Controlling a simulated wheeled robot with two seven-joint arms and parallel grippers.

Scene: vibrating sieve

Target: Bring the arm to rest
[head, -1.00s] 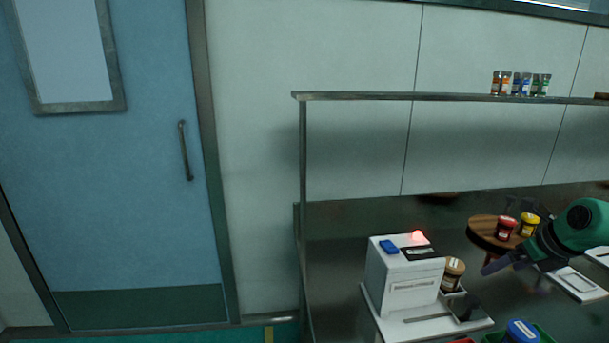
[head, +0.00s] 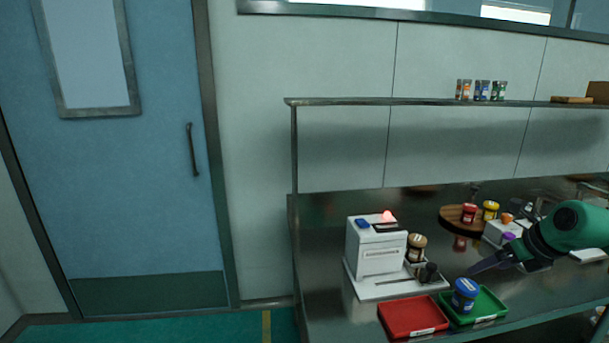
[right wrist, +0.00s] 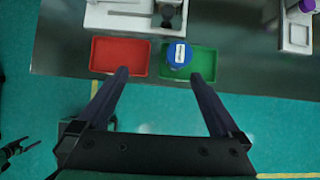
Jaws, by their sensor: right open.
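My right gripper (head: 490,263) is open and empty, above the bench beside the green tray in the head view. In the right wrist view its two fingers (right wrist: 158,76) are spread wide, pointing toward the red tray (right wrist: 120,56) and the green tray (right wrist: 203,63). A blue-lidded jar (head: 464,293) stands in the green tray (head: 490,307); it also shows between the fingertips in the right wrist view (right wrist: 179,54). A dark gripper-like part (right wrist: 14,150) at the left edge of the right wrist view may be my left gripper; its jaw state is unclear. The head view does not show it.
A white machine (head: 375,248) with a lit red lamp stands behind the red tray (head: 413,317); a brown-lidded jar (head: 416,243) is beside it. A round wooden board (head: 452,213) holds red and yellow jars. Several small jars (head: 481,90) stand on the shelf (head: 380,101).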

